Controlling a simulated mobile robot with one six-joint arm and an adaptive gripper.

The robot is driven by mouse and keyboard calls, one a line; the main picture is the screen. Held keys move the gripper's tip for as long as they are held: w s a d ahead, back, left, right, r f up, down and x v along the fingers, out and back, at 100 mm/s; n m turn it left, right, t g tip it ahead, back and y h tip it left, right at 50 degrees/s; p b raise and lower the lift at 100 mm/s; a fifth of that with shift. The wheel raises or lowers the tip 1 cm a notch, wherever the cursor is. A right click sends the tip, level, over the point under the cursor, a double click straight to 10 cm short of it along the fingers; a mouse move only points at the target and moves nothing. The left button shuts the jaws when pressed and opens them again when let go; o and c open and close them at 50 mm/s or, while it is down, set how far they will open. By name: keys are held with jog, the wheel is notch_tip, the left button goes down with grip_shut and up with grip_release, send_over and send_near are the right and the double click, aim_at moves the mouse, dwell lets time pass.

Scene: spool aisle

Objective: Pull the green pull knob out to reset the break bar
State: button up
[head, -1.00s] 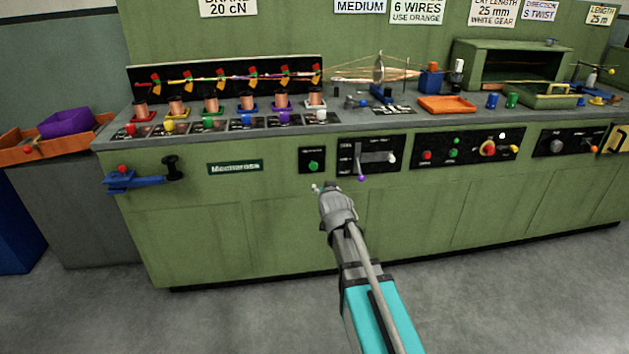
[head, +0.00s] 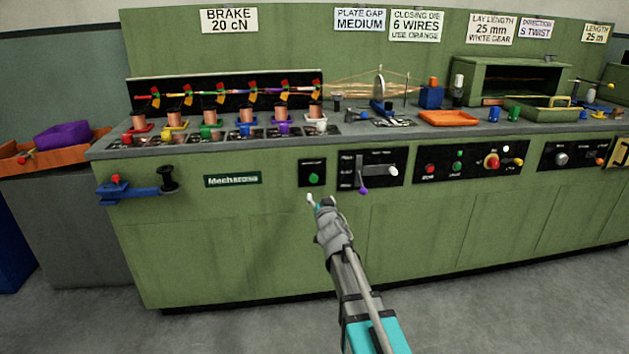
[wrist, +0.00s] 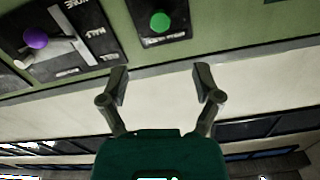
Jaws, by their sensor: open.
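The green pull knob (head: 314,180) sits on a small black plate on the front of the green machine. In the wrist view the green knob (wrist: 160,22) is beyond the fingertips, near the top and between the lines of the two fingers. My gripper (head: 316,200) is just below the knob in the head view, and it is apart from it. The wrist view shows my gripper (wrist: 159,82) open with nothing between its fingers. The break bar cannot be made out for certain.
Right of the knob is a black panel (head: 347,180) with a white-ended lever and a purple knob (head: 363,190); the purple knob also shows in the wrist view (wrist: 36,38). A button panel (head: 440,172) is further right. A blue bracket (head: 135,191) sticks out at left.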

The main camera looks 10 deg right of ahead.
aim_at(314, 180)
jog(key=shift+w, duration=0.15)
jog(key=w, duration=1.3)
jog(key=shift+w, duration=0.25)
jog(key=shift+c, duration=0.2)
grip_shut()
